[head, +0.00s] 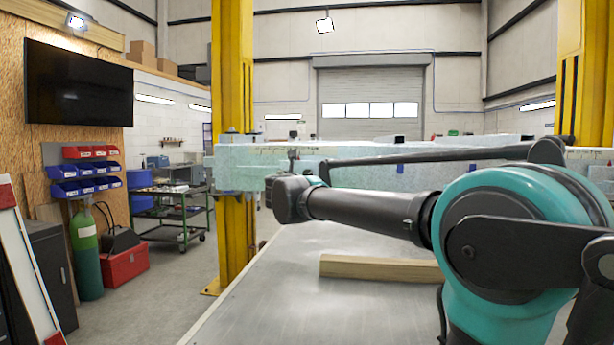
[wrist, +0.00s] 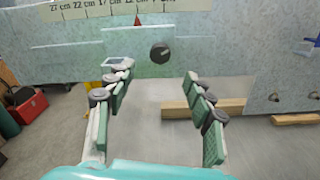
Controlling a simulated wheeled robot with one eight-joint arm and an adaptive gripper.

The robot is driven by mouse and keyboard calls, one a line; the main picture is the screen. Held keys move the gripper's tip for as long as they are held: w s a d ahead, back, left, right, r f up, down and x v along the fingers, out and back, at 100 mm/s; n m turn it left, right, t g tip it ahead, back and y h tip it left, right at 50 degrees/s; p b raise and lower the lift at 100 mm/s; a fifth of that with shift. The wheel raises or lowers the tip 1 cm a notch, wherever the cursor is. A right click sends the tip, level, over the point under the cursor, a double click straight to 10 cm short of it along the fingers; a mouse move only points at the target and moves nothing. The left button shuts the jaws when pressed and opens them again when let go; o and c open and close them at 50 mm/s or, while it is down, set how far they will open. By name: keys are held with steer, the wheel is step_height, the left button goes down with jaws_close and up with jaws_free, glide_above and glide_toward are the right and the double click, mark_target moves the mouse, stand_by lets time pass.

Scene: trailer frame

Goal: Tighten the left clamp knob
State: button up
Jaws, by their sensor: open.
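A round black knob (wrist: 160,52) sits on the front of a pale grey-green beam (wrist: 235,60) in the wrist view. It lies ahead of my gripper (wrist: 155,74), roughly centred beyond the gap between the fingertips. My gripper is open, with its two green-padded fingers spread wide and nothing between them. The fingers look apart from the knob. A red pointer (wrist: 138,20) stands above and left of the knob, against a centimetre scale (wrist: 85,10). In the head view the beam (head: 240,168) spans the yellow posts; my arm covers part of it, and I cannot make out the knob there.
A wooden bar (wrist: 175,109) lies on the grey table below the beam; it also shows in the head view (head: 380,268). Yellow posts (head: 232,80) stand left and right. A green cart (head: 170,205), gas cylinder (head: 85,250) and red box (head: 125,265) are at left.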

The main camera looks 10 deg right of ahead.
steer(key=x, duration=1)
steer(key=shift+f, duration=0.1)
steer(key=shift+c, duration=0.5)
steer(key=c, duration=1.1)
steer(key=shift+o, duration=0.2)
steer(key=m, duration=2.3)
steer(key=shift+f+m, duration=0.2)
steer(key=shift+m, duration=0.2)
